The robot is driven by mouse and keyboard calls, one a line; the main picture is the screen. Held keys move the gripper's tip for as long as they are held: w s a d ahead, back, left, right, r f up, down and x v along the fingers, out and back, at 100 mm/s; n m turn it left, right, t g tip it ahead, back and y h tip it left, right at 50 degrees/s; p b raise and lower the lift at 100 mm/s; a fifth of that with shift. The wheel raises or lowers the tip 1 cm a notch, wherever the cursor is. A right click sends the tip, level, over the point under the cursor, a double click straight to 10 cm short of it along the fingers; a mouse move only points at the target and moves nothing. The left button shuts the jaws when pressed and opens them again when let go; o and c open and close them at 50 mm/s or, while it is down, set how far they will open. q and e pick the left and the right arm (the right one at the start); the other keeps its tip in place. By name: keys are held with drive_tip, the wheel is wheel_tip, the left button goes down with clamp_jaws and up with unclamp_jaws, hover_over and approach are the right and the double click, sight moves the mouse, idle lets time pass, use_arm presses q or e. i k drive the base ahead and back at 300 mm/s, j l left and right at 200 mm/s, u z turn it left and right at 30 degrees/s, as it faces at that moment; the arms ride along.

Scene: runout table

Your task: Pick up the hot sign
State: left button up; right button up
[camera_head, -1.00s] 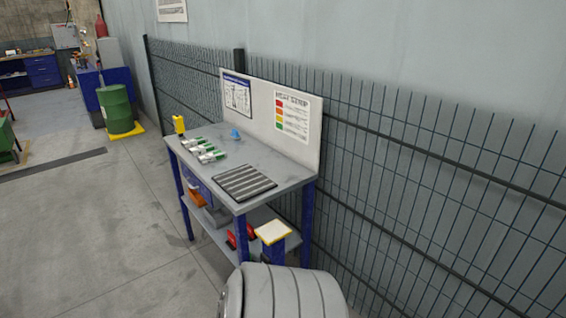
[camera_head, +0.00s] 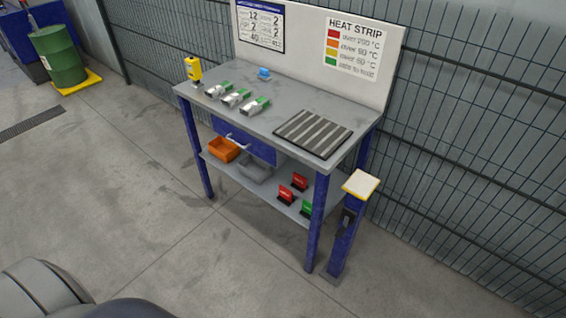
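Small upright signs stand on the lower shelf (camera_head: 232,184) of the blue-legged table, at its right end. Two are red: one red sign (camera_head: 299,181) behind and another red sign (camera_head: 286,195) in front. A green sign (camera_head: 306,208) stands to their right, close to the front right leg. Their lettering is too small to read, so I cannot tell which is the hot sign. Neither of my grippers is in view; a grey rounded part of my body shows at the lower left.
The grey tabletop (camera_head: 262,122) holds several silver-and-green pieces, a striped mat (camera_head: 314,133), a blue item (camera_head: 264,73) and a yellow device (camera_head: 193,70). An orange bin (camera_head: 223,149) and a grey bin (camera_head: 254,171) share the shelf. A post (camera_head: 346,236) stands right. Front floor is clear.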

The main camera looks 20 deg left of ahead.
sight(285, 196)
drive_tip(key=j, duration=0.55)
drive_tip(key=k+j, duration=0.15)
drive_tip(key=j, duration=0.9)
drive_tip(key=k+u, duration=0.05)
